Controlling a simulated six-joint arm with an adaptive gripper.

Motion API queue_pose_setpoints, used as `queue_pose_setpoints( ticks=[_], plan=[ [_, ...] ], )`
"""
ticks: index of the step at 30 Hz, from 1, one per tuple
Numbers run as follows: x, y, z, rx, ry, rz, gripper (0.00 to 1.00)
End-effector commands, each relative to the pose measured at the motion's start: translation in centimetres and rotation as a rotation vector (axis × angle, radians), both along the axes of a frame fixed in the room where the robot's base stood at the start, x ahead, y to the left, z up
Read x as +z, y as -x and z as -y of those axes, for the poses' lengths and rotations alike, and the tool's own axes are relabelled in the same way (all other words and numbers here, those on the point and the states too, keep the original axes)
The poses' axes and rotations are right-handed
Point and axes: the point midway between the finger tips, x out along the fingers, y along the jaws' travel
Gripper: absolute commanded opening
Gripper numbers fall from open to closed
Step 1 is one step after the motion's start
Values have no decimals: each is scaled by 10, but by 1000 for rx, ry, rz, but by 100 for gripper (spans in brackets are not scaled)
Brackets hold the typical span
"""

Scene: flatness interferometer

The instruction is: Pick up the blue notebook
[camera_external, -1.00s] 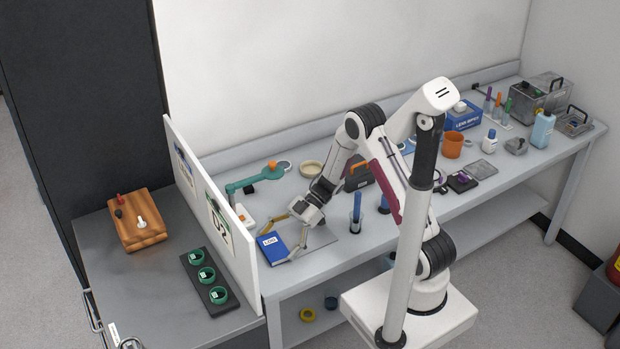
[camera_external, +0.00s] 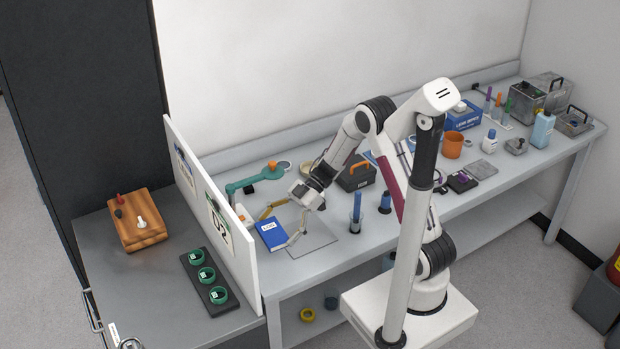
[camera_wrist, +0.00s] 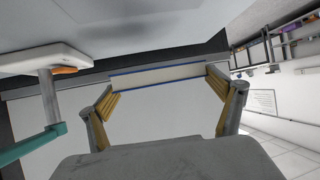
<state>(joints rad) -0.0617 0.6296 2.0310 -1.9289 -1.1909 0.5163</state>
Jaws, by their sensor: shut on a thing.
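The blue notebook (camera_external: 271,233) with a white label is held at the left end of the bench, near the white partition. My gripper (camera_external: 277,224) is shut on it, one finger at each side. It appears lifted above the bench, over the grey mat. In the wrist view the notebook (camera_wrist: 158,75) shows edge-on, as pale pages between thin blue covers, spanning the gap between the fingertips of my gripper (camera_wrist: 160,82). Its far side is hidden there.
A white partition (camera_external: 250,262) stands close on the left. A green-armed lamp (camera_external: 243,184) is behind the notebook. A grey mat (camera_external: 318,240) lies beneath. A blue-filled holder (camera_external: 355,222) and a dark toolbox (camera_external: 354,178) stand to the right.

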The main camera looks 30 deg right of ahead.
Motion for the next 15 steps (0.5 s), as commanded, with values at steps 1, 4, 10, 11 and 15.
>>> queue_pose_setpoints(
  ticks=[1, 4, 10, 11, 15],
  plan=[
    [7, 0, 0, 1, -1, 4, 68],
    [17, 0, 0, 1, -1, 3, 68],
    [30, 0, 0, 1, 0, 2, 68],
    [32, 0, 0, 1, 0, 2, 68],
    [34, 0, 0, 0, 0, 1, 68]
  ],
)
